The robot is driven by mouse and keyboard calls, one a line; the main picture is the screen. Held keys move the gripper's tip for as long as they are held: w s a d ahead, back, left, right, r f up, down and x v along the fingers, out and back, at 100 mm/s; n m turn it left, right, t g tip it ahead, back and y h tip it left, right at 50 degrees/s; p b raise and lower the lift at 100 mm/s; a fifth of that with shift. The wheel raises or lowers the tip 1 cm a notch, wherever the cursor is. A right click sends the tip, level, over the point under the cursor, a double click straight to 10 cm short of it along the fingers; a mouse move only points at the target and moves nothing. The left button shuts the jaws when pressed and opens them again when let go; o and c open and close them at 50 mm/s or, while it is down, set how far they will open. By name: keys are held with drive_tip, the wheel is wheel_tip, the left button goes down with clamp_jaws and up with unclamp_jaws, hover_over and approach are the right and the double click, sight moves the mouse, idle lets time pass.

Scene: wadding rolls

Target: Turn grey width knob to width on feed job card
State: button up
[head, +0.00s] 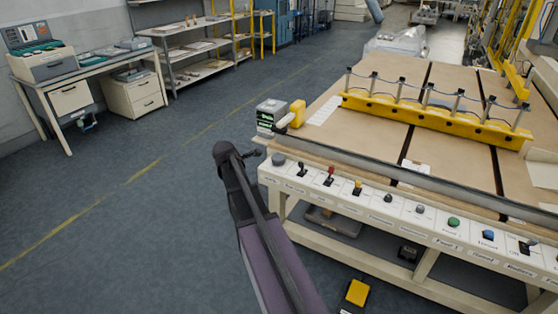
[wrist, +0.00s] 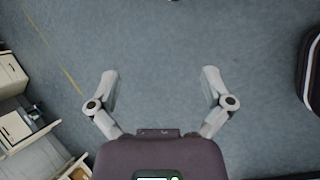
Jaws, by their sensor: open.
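A grey round knob (head: 278,159) sits at the left end of the machine's white front panel (head: 345,198); I cannot read its label or setting. A small white card or sheet (head: 415,172) lies on the tabletop behind the front rail; I cannot read it or tell whether it is the feed job card. My gripper (wrist: 158,88) is open and empty in the wrist view, its two grey fingers wide apart over bare floor. In the head view my arm rises left of the panel, its end near the knob but apart from it; the fingers are not clear there.
Levers with black, red and yellow tops (head: 329,176) and several buttons line the panel right of the knob. A grey box with a green-lit display (head: 266,119) stands at the table's corner. A yellow pedal (head: 356,293) is on the floor. Floor at left is clear.

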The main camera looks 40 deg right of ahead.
sight(278, 157)
drive_tip(key=w+d+n+h, duration=0.1)
drive_tip(key=w+d+n, duration=0.1)
drive_tip(key=d, duration=0.3)
drive_tip(key=w+d+r+n+b, duration=0.1)
drive_tip(key=w+d+n, duration=0.1)
drive_tip(key=d, duration=0.3)
drive_tip(key=w+d+n+h, duration=0.1)
drive_tip(key=d+n, duration=0.2)
drive_tip(key=d, duration=0.2)
drive_tip(key=shift+w+r+n+t+h, duration=0.15)
drive_tip(key=shift+w+n+t+h, duration=0.15)
drive_tip(key=shift+w+t, duration=0.1)
drive_tip(key=shift+d, duration=0.2)
drive_tip(key=b+x, duration=0.8)
drive_tip(key=x, duration=0.3)
drive_tip(key=shift+a, duration=0.15)
drive_tip(key=shift+b+x, duration=1)
drive_tip(key=shift+x, duration=0.4)
drive_tip(key=c, duration=0.8)
